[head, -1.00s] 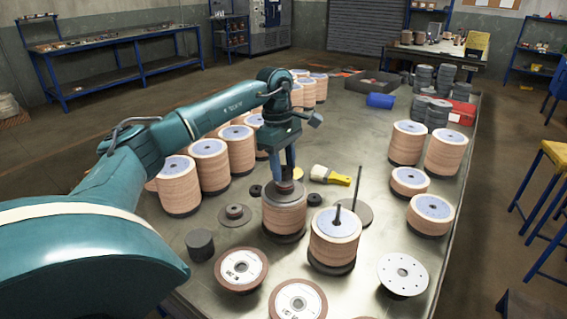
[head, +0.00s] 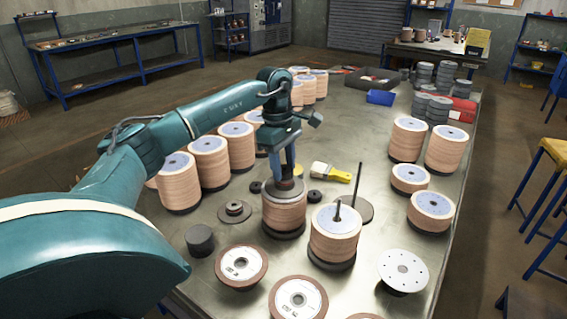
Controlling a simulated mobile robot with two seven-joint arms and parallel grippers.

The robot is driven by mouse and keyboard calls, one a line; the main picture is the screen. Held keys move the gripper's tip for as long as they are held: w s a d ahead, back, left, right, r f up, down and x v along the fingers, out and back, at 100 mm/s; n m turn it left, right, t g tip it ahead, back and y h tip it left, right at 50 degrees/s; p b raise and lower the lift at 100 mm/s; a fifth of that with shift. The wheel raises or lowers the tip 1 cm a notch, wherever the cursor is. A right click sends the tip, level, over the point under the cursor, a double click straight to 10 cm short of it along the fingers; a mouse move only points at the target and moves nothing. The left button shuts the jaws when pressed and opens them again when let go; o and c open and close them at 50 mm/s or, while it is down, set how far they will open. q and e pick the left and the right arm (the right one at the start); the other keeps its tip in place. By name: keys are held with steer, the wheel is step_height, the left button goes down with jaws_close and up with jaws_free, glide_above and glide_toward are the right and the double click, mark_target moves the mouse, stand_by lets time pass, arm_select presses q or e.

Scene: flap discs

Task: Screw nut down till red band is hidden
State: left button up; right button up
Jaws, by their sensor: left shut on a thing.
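My left gripper (head: 286,177) points straight down over a stack of tan flap discs (head: 285,211) on a dark round base near the middle of the table. Its fingers are shut on the nut (head: 286,184), a small dark piece at the top of that stack. The fingers hide most of the nut and the rod under it. I cannot make out a red band at this size. A second disc stack (head: 335,237) stands just to the right, with a bare dark rod sticking up from it. My right gripper is out of view.
A yellow-handled brush (head: 332,172) and a base plate with a thin upright rod (head: 358,190) lie to the right. A dark cylinder (head: 200,240), a flanged piece (head: 235,212) and loose discs (head: 241,267) lie in front. Several disc stacks (head: 435,212) line both sides of the metal table (head: 390,236).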

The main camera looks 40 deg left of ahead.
arm_select(q)
steer(key=shift+f, duration=0.2)
steer(key=o, duration=1.1)
steer(key=shift+c, duration=0.2)
